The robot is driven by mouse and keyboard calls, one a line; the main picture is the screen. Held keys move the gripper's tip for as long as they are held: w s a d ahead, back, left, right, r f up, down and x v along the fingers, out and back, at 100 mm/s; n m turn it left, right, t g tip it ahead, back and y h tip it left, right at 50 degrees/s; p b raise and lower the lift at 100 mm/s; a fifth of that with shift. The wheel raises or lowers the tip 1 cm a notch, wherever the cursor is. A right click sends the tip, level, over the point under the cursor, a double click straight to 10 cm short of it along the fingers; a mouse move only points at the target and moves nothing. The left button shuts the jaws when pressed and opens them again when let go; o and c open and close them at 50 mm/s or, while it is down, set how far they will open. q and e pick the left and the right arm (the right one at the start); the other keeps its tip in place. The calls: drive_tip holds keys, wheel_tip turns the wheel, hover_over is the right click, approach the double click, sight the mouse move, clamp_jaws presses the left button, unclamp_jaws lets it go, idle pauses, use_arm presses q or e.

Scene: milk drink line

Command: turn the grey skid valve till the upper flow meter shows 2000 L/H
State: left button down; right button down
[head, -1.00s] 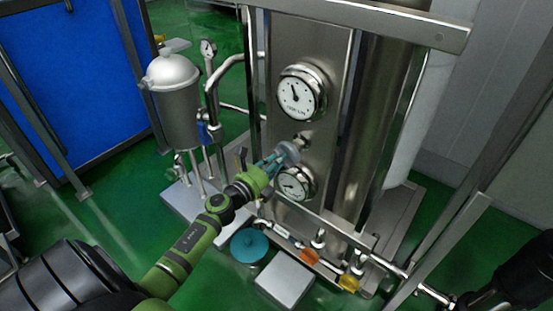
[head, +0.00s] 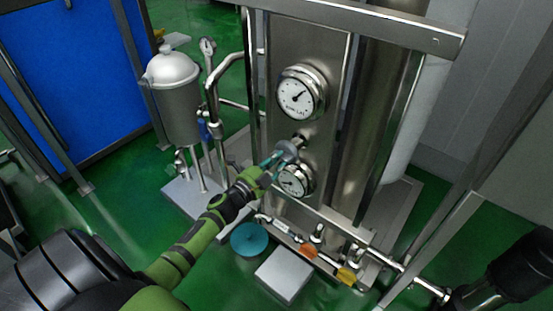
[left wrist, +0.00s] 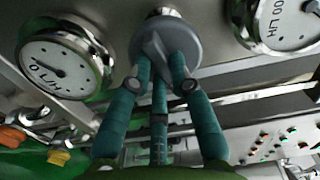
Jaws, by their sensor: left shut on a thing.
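The grey skid valve (head: 288,149) is a round knob on the steel panel between two dials; in the left wrist view (left wrist: 166,42) it faces me with a raised bar across it. My left gripper (head: 274,162) is shut on the valve, its teal fingers (left wrist: 160,82) around the bar. The upper flow meter (head: 301,92) is a white round dial; its needle points up and to the right, but its numbers are too small to read. In the left wrist view the upper meter (left wrist: 290,22) is cut off at the right edge. My right gripper is not seen.
The lower flow meter (head: 294,181) sits just below the valve, close to my fingers. Orange (head: 307,250) and yellow (head: 346,275) handles lie on pipes below. A grey tank (head: 175,100) stands left. A steel beam (head: 370,25) crosses above the panel.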

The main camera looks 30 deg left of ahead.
use_arm(q)
drive_tip(key=shift+n, duration=0.6)
drive_tip(key=c, duration=1.1)
unclamp_jaws()
drive_tip(key=s, duration=0.8)
drive_tip(key=s+a, duration=0.1)
drive_tip(key=s, duration=0.3)
drive_tip(key=shift+f, duration=0.1)
